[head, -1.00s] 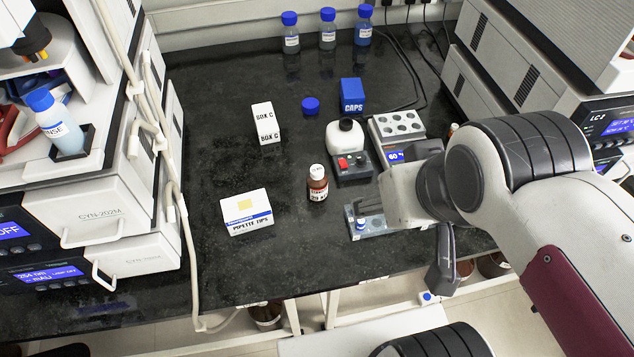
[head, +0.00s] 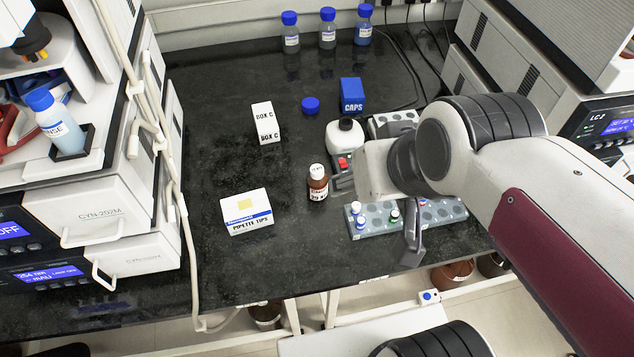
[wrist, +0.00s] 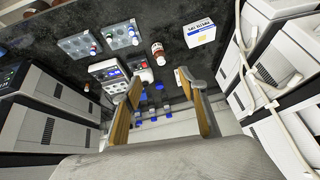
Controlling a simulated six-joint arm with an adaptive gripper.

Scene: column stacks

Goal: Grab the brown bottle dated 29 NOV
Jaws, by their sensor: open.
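A pipette tips box (head: 247,211) stands left of the bottle. A small device with a red button (head: 343,172) and a white bottle (head: 345,137) are behind right. A vial rack (head: 440,212) lies to the right. The bench left of Box C (head: 265,123) is clear.

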